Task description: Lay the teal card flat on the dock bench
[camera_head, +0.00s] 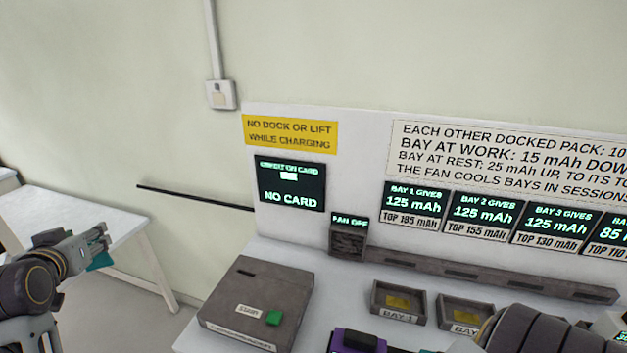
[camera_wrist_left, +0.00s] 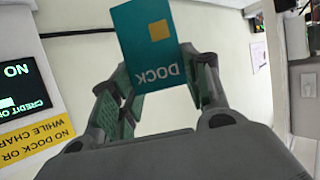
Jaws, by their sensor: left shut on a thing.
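The teal card (camera_wrist_left: 148,50) shows in the left wrist view with a gold square and the upside-down word DOCK. My left gripper (camera_wrist_left: 160,85) is shut on its edge. In the head view, my left gripper (camera_head: 101,250) is at the left, off to the left of the dock bench, and only a small teal piece of the card (camera_head: 101,262) shows below its fingers. The dock bench (camera_head: 335,282) is the pale surface below the sign panel. My right arm enters at the bottom right, and its gripper is not in view.
On the bench stand a grey box (camera_head: 255,300) with a slot and green button, bay trays (camera_head: 398,301) and a dark and purple block (camera_head: 357,342). The screen (camera_head: 290,184) reads NO CARD. A white side table (camera_head: 75,220) stands at left. Bare bench shows between box and bays.

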